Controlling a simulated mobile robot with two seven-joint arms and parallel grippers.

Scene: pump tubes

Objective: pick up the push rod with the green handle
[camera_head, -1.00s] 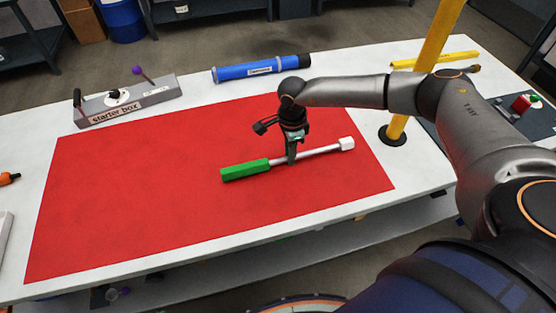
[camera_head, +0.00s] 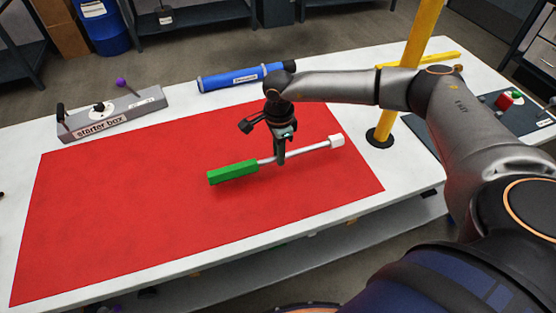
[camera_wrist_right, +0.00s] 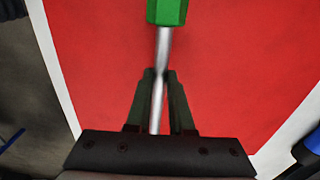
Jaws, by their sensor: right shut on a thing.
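The push rod has a green handle (camera_head: 233,172), a thin silver shaft (camera_head: 306,150) and a white block tip (camera_head: 337,141). It lies across the red mat in the head view, handle to the left. My right gripper (camera_head: 280,158) is shut on the shaft, between handle and tip. In the right wrist view the two dark fingers (camera_wrist_right: 160,76) close on the silver shaft (camera_wrist_right: 163,48), with the green handle (camera_wrist_right: 167,10) beyond them. I cannot tell whether the rod is lifted off the mat. My left gripper is not in view.
The red mat (camera_head: 120,220) covers much of the white table. Behind it stand the grey starter box (camera_head: 115,116) and a blue tube (camera_head: 240,77). A yellow post (camera_head: 398,95) rises right of the mat. The mat's left part is clear.

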